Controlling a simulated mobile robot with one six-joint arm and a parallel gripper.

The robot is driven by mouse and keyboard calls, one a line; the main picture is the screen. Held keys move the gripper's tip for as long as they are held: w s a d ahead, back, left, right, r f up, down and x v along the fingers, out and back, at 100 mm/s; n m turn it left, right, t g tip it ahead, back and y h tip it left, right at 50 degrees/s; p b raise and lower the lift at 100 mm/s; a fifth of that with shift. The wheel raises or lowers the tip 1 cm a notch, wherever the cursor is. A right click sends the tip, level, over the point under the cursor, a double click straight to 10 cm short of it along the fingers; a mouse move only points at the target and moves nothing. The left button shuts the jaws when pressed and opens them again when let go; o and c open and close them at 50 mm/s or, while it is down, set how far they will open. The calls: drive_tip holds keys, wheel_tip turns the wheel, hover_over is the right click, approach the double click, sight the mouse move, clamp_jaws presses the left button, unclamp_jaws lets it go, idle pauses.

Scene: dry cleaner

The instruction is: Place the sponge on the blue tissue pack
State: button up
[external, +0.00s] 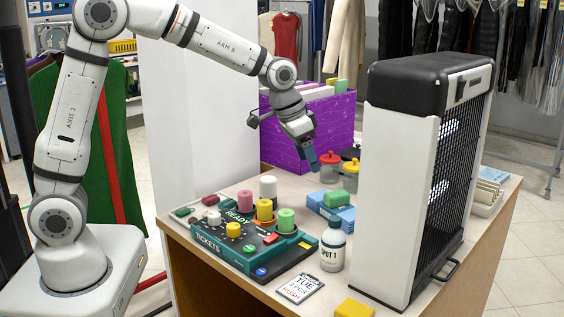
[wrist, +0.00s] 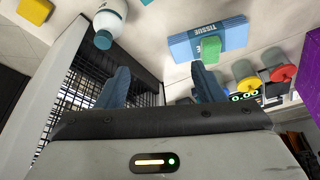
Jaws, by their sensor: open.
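A green block (external: 334,198), which looks like the sponge, lies on top of the blue tissue pack (external: 343,217) on the counter. In the wrist view the green block (wrist: 210,49) rests on the tissue pack (wrist: 182,46), near the pack's lower edge in that picture. A yellow block (external: 354,308), also sponge-like, lies at the counter's front edge and shows in the wrist view (wrist: 35,10). My gripper (external: 311,160) is raised above the counter behind the pack, apart from it. In the wrist view my gripper (wrist: 163,80) is open with nothing between its fingers.
A tall white and black heater-like unit (external: 398,190) stands right of the pack. A white bottle (external: 332,250) stands in front of it. A green ticket board (external: 250,235) with coloured pegs lies left. Red and yellow lidded jars (external: 330,172) and a purple bin (external: 330,130) stand behind.

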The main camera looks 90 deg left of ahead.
drive_tip(key=s+d+r+m, duration=0.2)
drive_tip(key=s+d+r, duration=0.1)
drive_tip(key=s+d, duration=0.85)
drive_tip(key=s+d+f, duration=0.1)
drive_tip(key=s+d, duration=0.3)
drive_tip(key=s, duration=0.4)
drive_tip(key=s+d+f+m+g+h, duration=0.1)
drive_tip(key=s+d, duration=0.3)
drive_tip(key=s, duration=0.4)
drive_tip(key=shift+f, duration=0.2)
